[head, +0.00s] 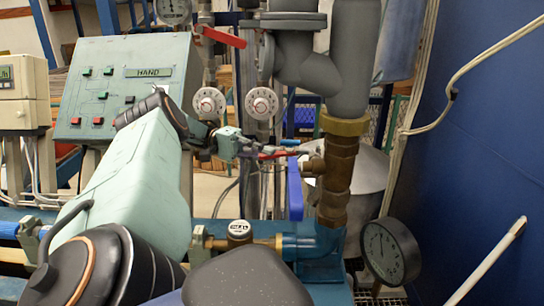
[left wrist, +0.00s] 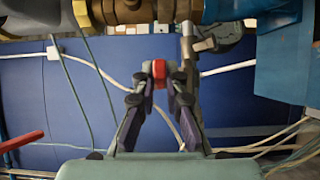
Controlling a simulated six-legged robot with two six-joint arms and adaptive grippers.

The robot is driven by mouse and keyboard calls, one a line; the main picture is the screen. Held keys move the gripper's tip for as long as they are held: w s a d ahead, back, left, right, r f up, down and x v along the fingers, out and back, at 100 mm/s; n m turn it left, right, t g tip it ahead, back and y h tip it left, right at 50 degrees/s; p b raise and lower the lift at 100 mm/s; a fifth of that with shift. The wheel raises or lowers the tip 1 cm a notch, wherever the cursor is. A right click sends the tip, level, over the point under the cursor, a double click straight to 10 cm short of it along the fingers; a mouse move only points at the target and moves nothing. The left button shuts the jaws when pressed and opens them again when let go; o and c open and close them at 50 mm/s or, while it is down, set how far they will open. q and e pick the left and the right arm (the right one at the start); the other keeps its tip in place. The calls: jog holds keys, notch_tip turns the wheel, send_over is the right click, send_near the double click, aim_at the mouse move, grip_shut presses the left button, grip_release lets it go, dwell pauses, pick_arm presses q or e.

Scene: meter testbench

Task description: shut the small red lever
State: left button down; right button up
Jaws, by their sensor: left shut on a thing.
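The small red lever (head: 284,154) sticks out to the left of the brass valve on the brown vertical pipe, in the middle of the head view. My left gripper (head: 258,150) reaches it from the left and is shut on it. In the left wrist view the red lever (left wrist: 159,70) shows between the two fingertips of my left gripper (left wrist: 160,84). The fingers hide part of the lever. My right gripper is not in view.
A larger red lever (head: 222,37) is higher up, and a blue lever (head: 294,188) hangs just below the gripper. Round gauges (head: 262,103) stand behind. A dark gauge (head: 390,251) is at lower right. A green control box (head: 125,88) stands behind my left arm.

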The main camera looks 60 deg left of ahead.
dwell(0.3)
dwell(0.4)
pick_arm(q)
jog(key=c, duration=1.4)
grip_release()
jog(key=shift+w+d, duration=0.1)
